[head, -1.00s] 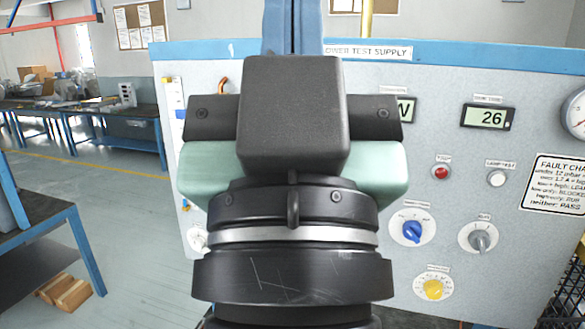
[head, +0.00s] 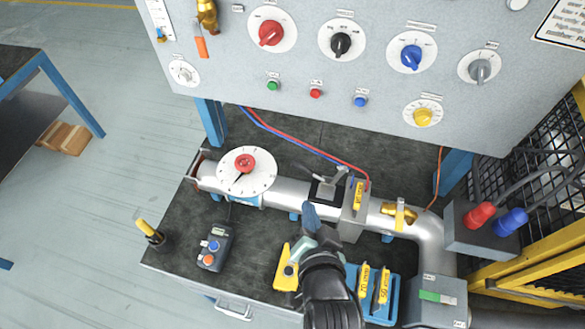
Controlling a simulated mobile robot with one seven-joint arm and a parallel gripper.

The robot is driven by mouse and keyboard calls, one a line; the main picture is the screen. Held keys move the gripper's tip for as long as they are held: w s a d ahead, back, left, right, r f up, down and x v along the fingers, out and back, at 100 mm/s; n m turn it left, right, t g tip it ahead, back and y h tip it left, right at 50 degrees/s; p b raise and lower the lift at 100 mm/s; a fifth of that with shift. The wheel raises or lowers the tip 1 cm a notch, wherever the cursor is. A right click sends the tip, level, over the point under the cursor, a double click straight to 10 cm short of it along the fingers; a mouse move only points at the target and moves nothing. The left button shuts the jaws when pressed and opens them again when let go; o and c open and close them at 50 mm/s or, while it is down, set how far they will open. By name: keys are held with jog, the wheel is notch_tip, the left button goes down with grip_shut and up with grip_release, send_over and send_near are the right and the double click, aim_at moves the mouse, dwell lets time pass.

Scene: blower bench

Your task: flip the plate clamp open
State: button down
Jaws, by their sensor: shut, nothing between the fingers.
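The plate clamp (head: 328,188), with a dark base and a grey metal lever, sits on the silver pipe beside the plate holder (head: 352,222). Its lever leans up to the right; I cannot tell clearly whether it is locked. A yellow-labelled plate (head: 359,196) stands in the holder. My gripper (head: 310,207) is in front of the pipe, just below and left of the clamp in the picture. Its blue fingers look shut and empty. I see it from above and behind, and cannot tell whether it touches the pipe.
A blue rack (head: 394,312) with yellow plates and a yellow block (head: 286,268) lie close to my wrist. A white dial (head: 246,172) is on the pipe at left. The panel (head: 300,95) stands behind.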

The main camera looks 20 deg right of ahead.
aim_at(296, 168)
jog(key=p+x, duration=0.2)
jog(key=x, duration=1.1)
jog(key=shift+w+f+p, duration=0.1)
jog(key=shift+w+p, duration=0.2)
jog(key=shift+f, duration=0.1)
jog(key=shift+w+a+f+b, duration=0.35)
jog(key=shift+a+f+b, duration=0.2)
jog(key=shift+f+b, duration=0.15)
jog(key=shift+d+r, duration=0.1)
jog(key=shift+r, duration=0.1)
jog(key=shift+r+p, duration=0.7)
jog(key=shift+p, duration=0.05)
